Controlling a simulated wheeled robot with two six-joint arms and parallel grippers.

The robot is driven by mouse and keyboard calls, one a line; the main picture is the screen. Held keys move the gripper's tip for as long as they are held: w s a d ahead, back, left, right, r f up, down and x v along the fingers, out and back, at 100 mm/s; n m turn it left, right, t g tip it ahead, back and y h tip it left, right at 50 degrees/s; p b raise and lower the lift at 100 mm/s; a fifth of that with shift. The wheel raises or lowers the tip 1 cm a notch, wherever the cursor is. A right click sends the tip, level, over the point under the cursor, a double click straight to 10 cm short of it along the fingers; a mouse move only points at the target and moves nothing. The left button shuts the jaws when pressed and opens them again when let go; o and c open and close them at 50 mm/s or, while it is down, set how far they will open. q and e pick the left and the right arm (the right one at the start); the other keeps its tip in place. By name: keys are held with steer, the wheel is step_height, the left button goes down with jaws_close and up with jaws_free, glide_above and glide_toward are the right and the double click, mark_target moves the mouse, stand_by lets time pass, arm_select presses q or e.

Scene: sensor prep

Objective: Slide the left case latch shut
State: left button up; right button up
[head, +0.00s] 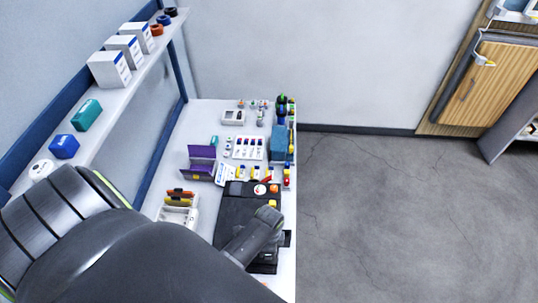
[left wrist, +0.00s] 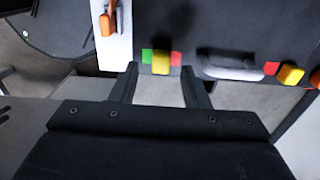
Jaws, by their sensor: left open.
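A dark case (head: 233,207) lies on the white bench in the head view, partly hidden by my left arm. In the left wrist view the dark case (left wrist: 220,22) fills the top. A latch with a yellow slider (left wrist: 161,62) sits on its near edge, left of the grey handle (left wrist: 231,67). Green shows left of this slider and red shows right of it. A second latch with a yellow slider (left wrist: 290,74) is right of the handle, with red on its left. My left gripper (left wrist: 160,82) is open, its fingertips on either side of the left latch; contact cannot be told.
A purple folder-like box (head: 201,160), a white tray of small items (head: 248,148) and a teal box (head: 278,144) stand farther back on the bench. A white holder (head: 176,216) is left of the case. An orange object (left wrist: 105,25) lies beside the case. Open floor is right.

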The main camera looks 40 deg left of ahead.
arm_select(q)
steer(key=shift+f, duration=1.25)
jaws_close()
